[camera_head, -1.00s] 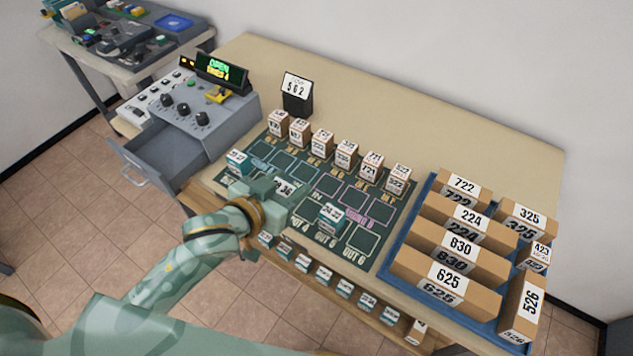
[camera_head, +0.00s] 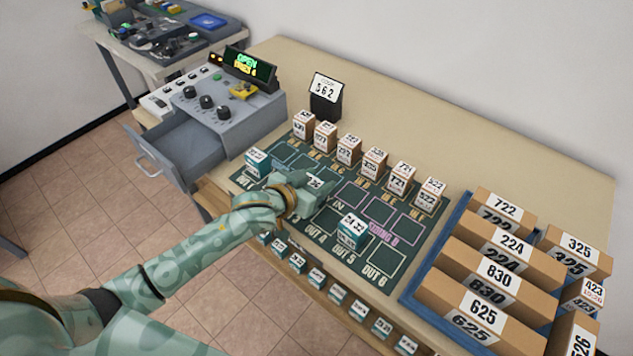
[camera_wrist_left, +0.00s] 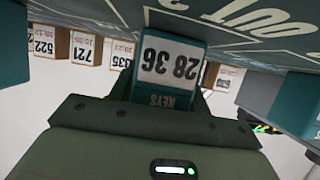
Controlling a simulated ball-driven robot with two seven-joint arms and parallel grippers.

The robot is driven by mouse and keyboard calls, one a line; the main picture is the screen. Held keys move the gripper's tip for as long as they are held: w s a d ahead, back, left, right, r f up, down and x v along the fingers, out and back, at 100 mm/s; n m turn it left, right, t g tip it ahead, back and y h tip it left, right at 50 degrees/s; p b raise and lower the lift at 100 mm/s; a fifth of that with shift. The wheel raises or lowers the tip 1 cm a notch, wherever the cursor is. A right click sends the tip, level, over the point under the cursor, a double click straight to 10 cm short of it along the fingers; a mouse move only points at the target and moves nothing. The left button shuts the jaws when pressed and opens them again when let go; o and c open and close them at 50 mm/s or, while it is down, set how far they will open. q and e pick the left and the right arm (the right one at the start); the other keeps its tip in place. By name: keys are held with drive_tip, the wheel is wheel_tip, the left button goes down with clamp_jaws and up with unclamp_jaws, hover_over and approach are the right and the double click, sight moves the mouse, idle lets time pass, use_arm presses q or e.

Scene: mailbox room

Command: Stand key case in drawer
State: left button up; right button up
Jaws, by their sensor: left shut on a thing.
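My left gripper (camera_head: 306,196) is shut on a teal and white key case (camera_head: 315,182) over the green mat. In the left wrist view the case (camera_wrist_left: 170,60) sits between the fingers, its label reading 28 36 and KEYS upside down. I cannot tell whether it touches the mat. The grey drawer (camera_head: 160,166) stands pulled open at the left, below a control box with knobs; its inside looks empty from here. Two more teal cases are on the mat, one at its left end (camera_head: 256,162) and one right of the gripper (camera_head: 351,230). My right gripper is not in view.
Small numbered cartons (camera_head: 348,148) line the mat's back edge. A blue tray (camera_head: 411,290) of larger boxes fills the right side. A 562 sign (camera_head: 325,98) stands behind the mat. Several small cases (camera_head: 337,292) line a ledge below the front edge.

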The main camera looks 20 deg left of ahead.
use_arm(q)
drive_tip(key=o, duration=1)
drive_tip(key=shift+o, duration=0.2)
